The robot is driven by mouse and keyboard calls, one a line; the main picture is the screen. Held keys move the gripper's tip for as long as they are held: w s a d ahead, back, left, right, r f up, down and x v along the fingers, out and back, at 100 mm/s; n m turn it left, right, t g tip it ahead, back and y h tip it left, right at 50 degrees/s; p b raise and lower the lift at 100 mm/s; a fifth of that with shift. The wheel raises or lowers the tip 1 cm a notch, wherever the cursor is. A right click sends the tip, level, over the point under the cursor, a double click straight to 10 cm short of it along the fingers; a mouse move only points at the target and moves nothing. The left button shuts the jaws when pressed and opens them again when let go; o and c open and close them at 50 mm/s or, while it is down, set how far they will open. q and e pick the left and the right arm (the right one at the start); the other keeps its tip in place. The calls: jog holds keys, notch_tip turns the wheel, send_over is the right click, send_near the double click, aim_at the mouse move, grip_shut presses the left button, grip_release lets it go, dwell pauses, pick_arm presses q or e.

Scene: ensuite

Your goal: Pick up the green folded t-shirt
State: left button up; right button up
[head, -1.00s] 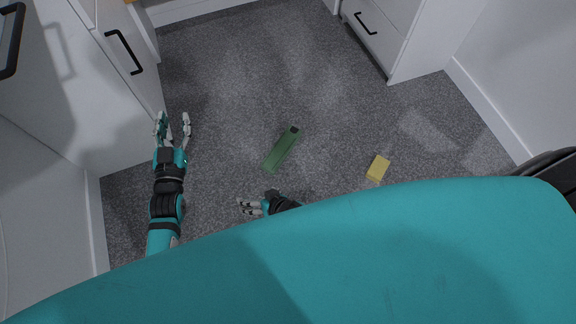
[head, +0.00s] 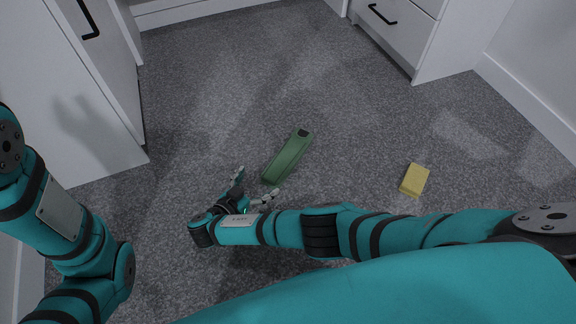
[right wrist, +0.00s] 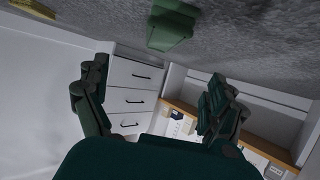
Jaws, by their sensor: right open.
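The green folded t-shirt (head: 288,158) lies on the grey carpet as a long, narrow shape with a dark patch at its far end. It also shows at the top of the right wrist view (right wrist: 170,30). My right gripper (head: 257,182) is open and empty, just left of the shirt's near end in the head view. Its spread fingers frame the lower part of the right wrist view (right wrist: 155,78), with the shirt above and beyond them. I cannot tell whether a finger touches the shirt. My left arm shows at the left edge, but its gripper is out of view.
A yellow block (head: 414,180) lies on the carpet to the right of the shirt. White cabinets stand at the left (head: 75,100) and at the upper right (head: 440,45). The carpet (head: 220,80) beyond the shirt is clear.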

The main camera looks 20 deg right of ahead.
jog(key=b, duration=0.6)
send_near(286, 156)
jog(key=x, duration=0.4)
jog(key=shift+d+f, duration=0.2)
jog(key=shift+d, duration=0.05)
jog(key=b+x, duration=0.4)
jog(key=shift+w+a+f, duration=0.1)
jog(key=shift+a+f, duration=0.05)
jog(key=shift+w+d+b, duration=0.3)
jog(key=shift+d+b, duration=0.1)
jog(key=shift+c, duration=0.4)
jog(key=c, duration=1.2)
jog(key=shift+c, duration=0.2)
